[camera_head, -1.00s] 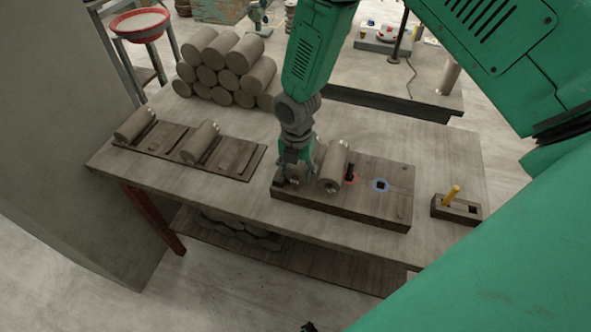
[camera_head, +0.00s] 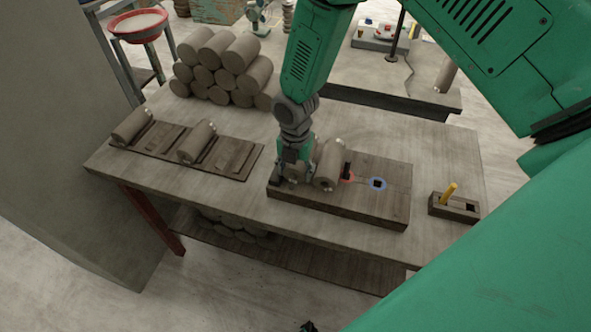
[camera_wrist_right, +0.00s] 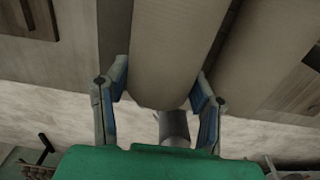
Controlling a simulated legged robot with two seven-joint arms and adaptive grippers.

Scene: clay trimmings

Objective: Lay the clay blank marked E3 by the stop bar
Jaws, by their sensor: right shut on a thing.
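My right gripper (camera_head: 288,172) is low over the near left part of the thick wooden board (camera_head: 385,207). It is shut on a grey-brown clay cylinder (camera_wrist_right: 175,50), which shows between the two fingers in the right wrist view and is mostly hidden by the gripper in the head view. A second clay cylinder (camera_head: 328,165) lies close to its right on the board. I cannot read any E3 mark. A short black upright piece (camera_head: 347,170) stands beside the second cylinder; I cannot tell which piece is the stop bar. My left gripper does not show.
A thin slatted board (camera_head: 230,165) at left bears two cylinders (camera_head: 132,125) (camera_head: 197,142). A pile of cylinders (camera_head: 225,65) lies behind. The board has a blue-ringed square hole (camera_head: 377,184). A small block with a yellow peg (camera_head: 450,193) stands at right.

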